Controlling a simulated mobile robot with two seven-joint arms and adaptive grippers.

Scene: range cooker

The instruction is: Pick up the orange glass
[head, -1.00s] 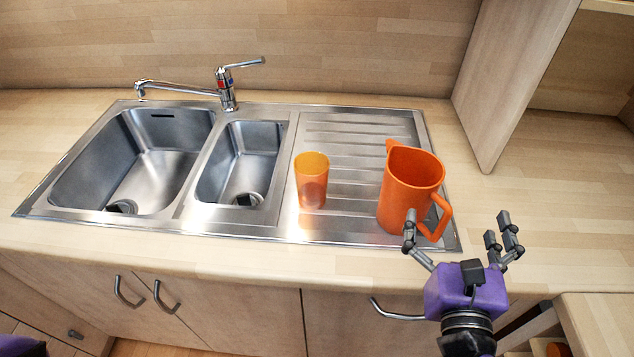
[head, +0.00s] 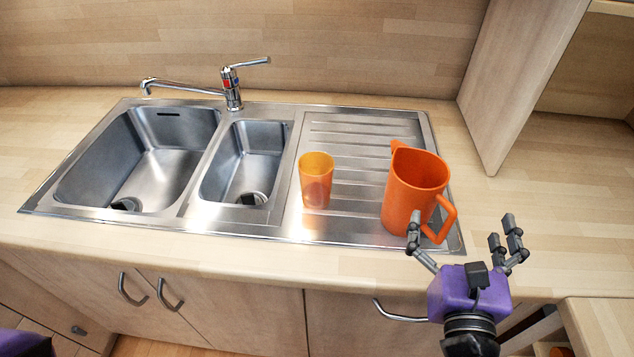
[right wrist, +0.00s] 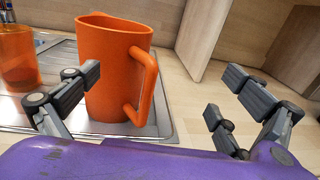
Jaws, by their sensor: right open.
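The orange glass (head: 316,180) stands upright on the steel drainboard, left of a larger orange jug (head: 412,190). In the right wrist view the glass (right wrist: 18,60) is at the left edge, partly cut off. My right gripper (head: 464,232) is open and empty at the counter's front edge, to the right of the glass and in front of the jug. In the right wrist view the jug (right wrist: 105,70) with its handle shows behind the left finger of my right gripper (right wrist: 165,95). My left gripper is not in view.
The jug stands close to my right gripper's left finger; I cannot tell whether they touch. Two sink basins (head: 140,160) and a tap (head: 232,90) are to the left. A wooden side panel (head: 515,80) rises at the right. The counter right of the jug is clear.

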